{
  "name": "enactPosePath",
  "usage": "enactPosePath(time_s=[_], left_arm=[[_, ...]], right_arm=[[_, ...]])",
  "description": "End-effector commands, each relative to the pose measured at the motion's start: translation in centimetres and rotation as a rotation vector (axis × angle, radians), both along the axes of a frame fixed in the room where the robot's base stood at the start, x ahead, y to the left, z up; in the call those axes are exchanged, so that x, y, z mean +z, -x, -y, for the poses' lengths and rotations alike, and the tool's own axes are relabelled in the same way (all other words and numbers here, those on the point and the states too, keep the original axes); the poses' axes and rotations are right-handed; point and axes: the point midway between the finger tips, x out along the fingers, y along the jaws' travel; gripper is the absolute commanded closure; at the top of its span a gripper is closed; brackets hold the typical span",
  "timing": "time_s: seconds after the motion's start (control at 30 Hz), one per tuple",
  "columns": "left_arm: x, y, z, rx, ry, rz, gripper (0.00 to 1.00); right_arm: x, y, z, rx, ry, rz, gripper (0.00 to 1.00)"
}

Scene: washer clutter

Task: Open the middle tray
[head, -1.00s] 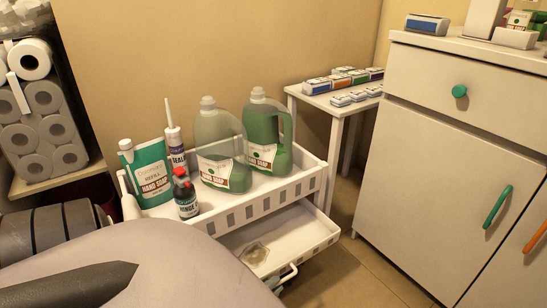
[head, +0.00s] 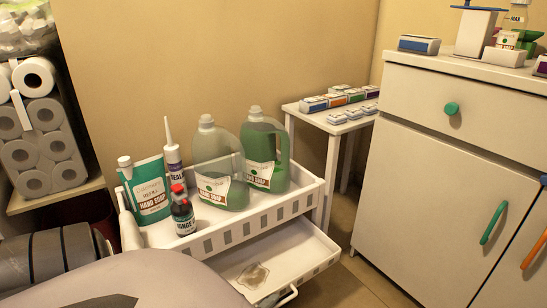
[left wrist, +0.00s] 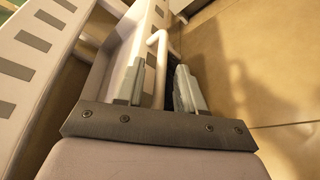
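The white cart (head: 215,242) has a tray below its top shelf, and this middle tray (head: 305,254) is pulled well out to the front right. A brownish flat patch (head: 253,275) lies on its floor. The tray's white bar handle (head: 288,296) is at the bottom edge of the head view. In the left wrist view the handle (left wrist: 160,65) runs between the fingers of my left gripper (left wrist: 162,88). The fingers are apart, with a dark gap between the handle and the right finger. My right gripper is in no view.
On the cart's top shelf stand green soap jugs (head: 263,155), a refill pouch (head: 152,192), a sealant tube (head: 173,160) and a dark bottle (head: 182,212). A small table (head: 322,122) and a white cabinet (head: 420,185) stand right. Tan floor (head: 345,285) lies clear between tray and cabinet.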

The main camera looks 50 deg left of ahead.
Motion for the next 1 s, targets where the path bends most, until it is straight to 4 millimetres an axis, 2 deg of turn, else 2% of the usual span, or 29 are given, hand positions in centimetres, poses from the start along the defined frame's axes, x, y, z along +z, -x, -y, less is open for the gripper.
enactPosePath(time_s=[0.17, 0.23, 0.47, 1.0], left_arm=[[1.5, 0.1, -0.1, 0.001, -0.001, 0.0, 0.62], [2.6, 0.1, -0.1, 0.001, 0.0, 0.0, 0.62], [7.2, -0.1, -0.1, 0.002, -0.002, 0.008, 0.62], [17.1, 0.0, 0.0, 0.0, 0.001, 0.002, 0.62]], right_arm=[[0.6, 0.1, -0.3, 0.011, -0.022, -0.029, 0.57], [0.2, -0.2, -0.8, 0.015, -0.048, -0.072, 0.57], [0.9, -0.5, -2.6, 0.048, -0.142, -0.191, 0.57], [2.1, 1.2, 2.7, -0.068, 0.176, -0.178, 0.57]])
